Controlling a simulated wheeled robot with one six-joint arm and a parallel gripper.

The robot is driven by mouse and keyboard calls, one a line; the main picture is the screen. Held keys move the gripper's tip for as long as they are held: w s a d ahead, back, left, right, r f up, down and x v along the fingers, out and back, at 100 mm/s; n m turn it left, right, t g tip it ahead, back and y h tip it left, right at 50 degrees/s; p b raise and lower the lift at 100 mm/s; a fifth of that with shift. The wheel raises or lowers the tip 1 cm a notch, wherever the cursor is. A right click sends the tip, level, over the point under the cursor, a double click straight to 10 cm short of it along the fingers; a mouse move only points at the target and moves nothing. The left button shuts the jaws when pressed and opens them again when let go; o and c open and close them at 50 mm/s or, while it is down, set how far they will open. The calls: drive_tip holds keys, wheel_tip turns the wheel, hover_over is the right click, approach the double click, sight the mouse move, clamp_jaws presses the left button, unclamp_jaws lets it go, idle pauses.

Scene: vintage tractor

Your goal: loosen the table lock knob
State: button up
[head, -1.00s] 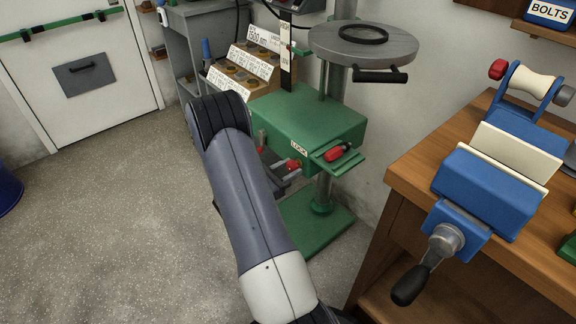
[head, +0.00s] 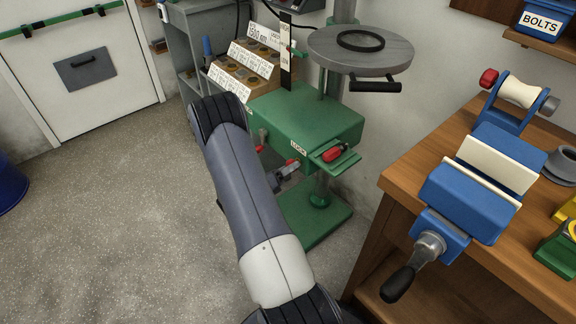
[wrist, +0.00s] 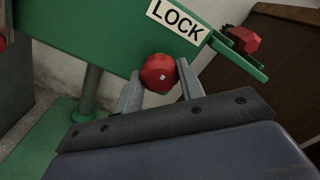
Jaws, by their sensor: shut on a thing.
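The table lock knob is a red faceted knob (wrist: 158,73) just under the white LOCK label (wrist: 178,20) in the wrist view. It sits on the edge of the green drill-press table housing (wrist: 105,35). My gripper (wrist: 160,80) has one grey finger on each side of the knob and is shut on it. In the head view my gripper (head: 286,174) is small and low beside the green housing, below the LOCK label (head: 298,147), and the knob is mostly hidden there.
A second red knob (head: 334,153) lies on the green side bracket. A round grey table (head: 362,50) with a black ring stands above. The wooden bench (head: 440,145) with a blue vise (head: 467,203) is at right. Open floor (head: 110,220) is at left.

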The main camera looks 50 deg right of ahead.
drive_tip(key=shift+n, duration=0.7)
drive_tip(key=shift+d+p, duration=0.1)
drive_tip(key=shift+p, duration=0.2)
drive_tip(key=o, duration=1)
drive_tip(key=w+a, duration=0.1)
drive_tip(key=a, duration=0.9)
drive_tip(key=shift+a, duration=0.35)
